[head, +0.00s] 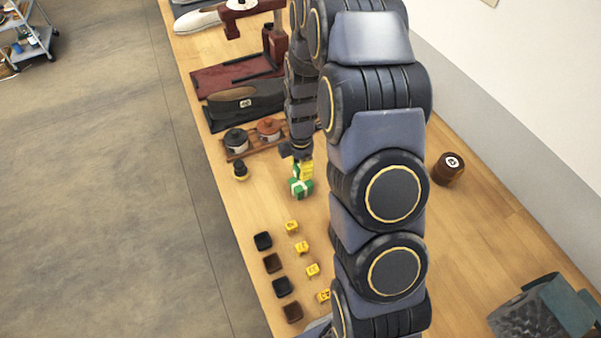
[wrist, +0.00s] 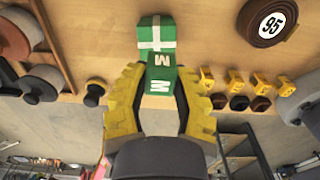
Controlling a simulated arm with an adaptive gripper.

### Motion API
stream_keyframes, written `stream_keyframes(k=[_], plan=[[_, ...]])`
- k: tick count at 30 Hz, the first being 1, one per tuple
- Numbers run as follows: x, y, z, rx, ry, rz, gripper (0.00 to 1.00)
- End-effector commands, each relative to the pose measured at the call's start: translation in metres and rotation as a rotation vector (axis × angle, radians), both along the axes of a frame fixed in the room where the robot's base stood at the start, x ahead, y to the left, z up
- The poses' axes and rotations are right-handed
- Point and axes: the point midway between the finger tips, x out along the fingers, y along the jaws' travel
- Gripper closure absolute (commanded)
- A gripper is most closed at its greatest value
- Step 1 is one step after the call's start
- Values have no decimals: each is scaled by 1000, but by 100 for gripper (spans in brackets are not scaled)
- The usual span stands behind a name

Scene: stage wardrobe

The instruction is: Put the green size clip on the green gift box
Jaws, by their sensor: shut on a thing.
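The green gift box (head: 300,188) with a white ribbon stands on the wooden table, directly below my gripper (head: 305,168). In the wrist view the box (wrist: 156,32) shows at the top, just beyond the fingertips. My gripper (wrist: 158,72) has yellow fingers shut on the green size clip (wrist: 158,83), which bears white M letters. The clip's far end meets the box's edge in the wrist view; I cannot tell whether they touch. In the head view the fingers mostly hide the clip.
Several yellow cubes (head: 302,248) and dark square pieces (head: 273,263) stand in rows nearer the front. A small black knob-like thing (head: 240,171) and a rack of pots (head: 236,141) are to the left. A brown roll marked 95 (head: 448,170) stands to the right.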

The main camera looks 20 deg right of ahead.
Motion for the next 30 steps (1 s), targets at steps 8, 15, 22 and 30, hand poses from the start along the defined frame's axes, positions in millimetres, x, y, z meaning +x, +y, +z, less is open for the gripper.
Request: stream_keyframes(k=[8,15,22,30], plan=[[3,-1,-33,0,6,0,89],[4,-1,-36,0,0,1,89],[4,-1,-39,0,1,0,55],[4,-1,-39,0,0,0,50]])
